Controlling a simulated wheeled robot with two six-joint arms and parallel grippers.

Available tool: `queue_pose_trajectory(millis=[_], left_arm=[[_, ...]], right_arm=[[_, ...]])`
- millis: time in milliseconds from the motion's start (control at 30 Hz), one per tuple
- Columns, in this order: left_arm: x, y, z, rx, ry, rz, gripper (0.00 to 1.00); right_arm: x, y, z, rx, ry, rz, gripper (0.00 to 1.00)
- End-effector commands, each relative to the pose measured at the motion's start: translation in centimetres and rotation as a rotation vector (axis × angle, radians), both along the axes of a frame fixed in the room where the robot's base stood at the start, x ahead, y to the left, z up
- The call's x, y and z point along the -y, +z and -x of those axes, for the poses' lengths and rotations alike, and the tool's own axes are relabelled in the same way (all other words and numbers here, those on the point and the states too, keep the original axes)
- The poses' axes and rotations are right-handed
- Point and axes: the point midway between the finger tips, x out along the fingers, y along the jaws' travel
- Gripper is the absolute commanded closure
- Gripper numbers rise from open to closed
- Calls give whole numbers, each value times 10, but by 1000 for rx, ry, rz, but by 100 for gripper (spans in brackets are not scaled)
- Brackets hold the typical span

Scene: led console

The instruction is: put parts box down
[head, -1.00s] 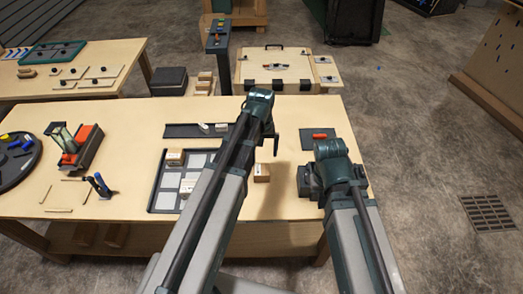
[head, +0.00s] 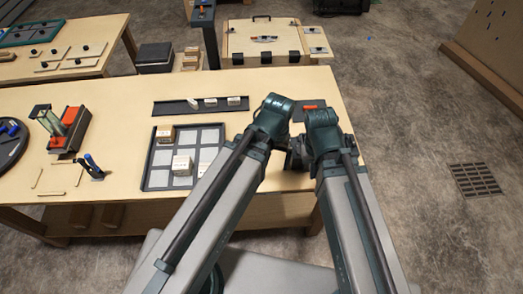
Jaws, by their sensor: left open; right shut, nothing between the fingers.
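I cannot tell which is the parts box. My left gripper (head: 258,139) is open above the table, right of the tray; its fingertips are mostly hidden by my arm. My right gripper (head: 297,155) is shut and empty near the table's right side, close to the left arm.
A long dark strip tray (head: 172,108) holds several small white pieces. A dark mat with a red piece (head: 311,106) lies partly behind my wrists. A red and grey device (head: 68,129) and blue tool (head: 91,166) stand left.

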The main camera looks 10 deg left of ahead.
Motion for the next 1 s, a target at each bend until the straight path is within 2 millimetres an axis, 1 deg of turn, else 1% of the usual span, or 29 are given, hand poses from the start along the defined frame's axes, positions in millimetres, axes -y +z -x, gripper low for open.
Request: queue_pose_trajectory(millis=[33, 167, 200, 267, 300, 400, 500, 600, 700, 867, 1000], left_arm=[[-10, -2, -14, 0, 151, 29, 0], [-40, -4, -44, -18, 624, 117, 0], [-50, -4, -53, -29, 768, 145, 0], [-66, -4, -65, -49, 979, 185, 0], [-77, -3, -73, -64, 1112, 210, 0], [-101, -1, -88, -110, 1407, 264, 0], [-122, 1, -98, -155, 1632, 306, 0], [-136, 3, -105, -190, 1782, 334, 0], [-143, 4, -108, -210, 1860, 347, 0], [-145, 4, -108, -218, 1888, 352, 0], [-143, -1, -109, -217, 1885, 351, 0]], right_arm=[[0, -2, 0, 0, 0, 0, 100], [0, -5, 0, 0, 0, 0, 100], [0, -6, 0, 0, 0, 0, 100], [0, -8, 0, 0, 0, 0, 100], [0, -8, 0, 0, 0, 0, 100], [0, -10, 0, 0, 0, 0, 100], [0, -11, 0, 0, 0, 0, 100], [0, -12, 0, 0, -1, 0, 100], [0, -12, 0, 0, -1, 0, 100], [0, -12, 0, 0, -1, 0, 100], [0, -18, 0, 0, -1, 0, 100]])
